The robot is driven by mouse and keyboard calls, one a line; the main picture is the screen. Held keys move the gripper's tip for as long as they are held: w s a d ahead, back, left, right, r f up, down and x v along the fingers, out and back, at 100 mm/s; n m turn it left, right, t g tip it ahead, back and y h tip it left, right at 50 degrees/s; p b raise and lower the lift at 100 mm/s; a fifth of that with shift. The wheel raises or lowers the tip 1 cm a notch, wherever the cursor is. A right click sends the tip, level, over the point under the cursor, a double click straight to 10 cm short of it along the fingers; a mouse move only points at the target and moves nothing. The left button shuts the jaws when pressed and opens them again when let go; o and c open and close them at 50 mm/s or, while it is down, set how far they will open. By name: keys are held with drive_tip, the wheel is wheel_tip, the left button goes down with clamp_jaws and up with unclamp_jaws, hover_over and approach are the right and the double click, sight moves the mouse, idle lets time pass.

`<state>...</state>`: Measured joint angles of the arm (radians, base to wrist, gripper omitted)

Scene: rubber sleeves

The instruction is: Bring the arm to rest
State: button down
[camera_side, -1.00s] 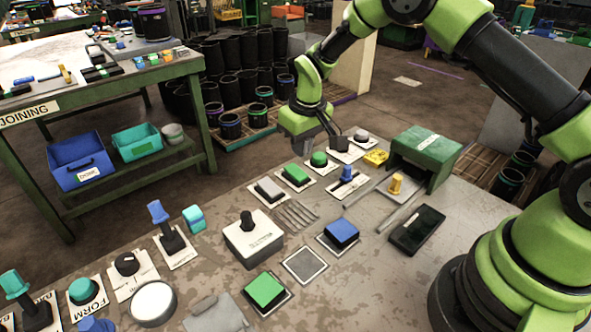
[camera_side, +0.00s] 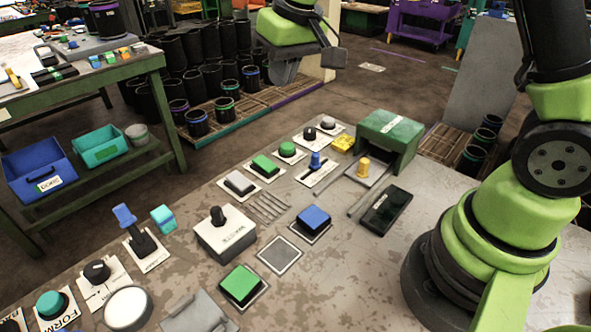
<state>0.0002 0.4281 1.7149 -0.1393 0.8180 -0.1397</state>
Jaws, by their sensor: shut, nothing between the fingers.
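My gripper (camera_side: 285,72) hangs at the top of the side view, raised well above the far side of the workbench (camera_side: 330,262). It is shut with nothing in it and touches nothing. My green wrist shows just above it, and part of my arm runs out of the top of the picture. My base stands at the right on the bench.
The bench holds a green housing (camera_side: 389,137), a blue block (camera_side: 313,218), a green block (camera_side: 240,284), a white box with a black knob (camera_side: 226,237) and a black tray (camera_side: 387,211). Black sleeves (camera_side: 197,122) stand on the floor behind. The air around my gripper looks clear.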

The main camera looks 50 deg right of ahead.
drive_tip(key=s+r+m+t, duration=0.1)
drive_tip(key=s+r, duration=0.1)
drive_tip(key=s, duration=0.5)
drive_tip(key=s+a+r+t+y, duration=0.1)
drive_tip(key=s+r, duration=0.2)
drive_tip(key=s, duration=0.4)
drive_tip(key=s+a+r+m+t, duration=0.1)
drive_tip(key=s+r, duration=0.2)
drive_tip(key=s, duration=0.4)
drive_tip(key=shift+s+r+m+t, duration=0.2)
drive_tip(key=shift+s+m+t, duration=0.1)
drive_tip(key=shift+s+t, duration=0.1)
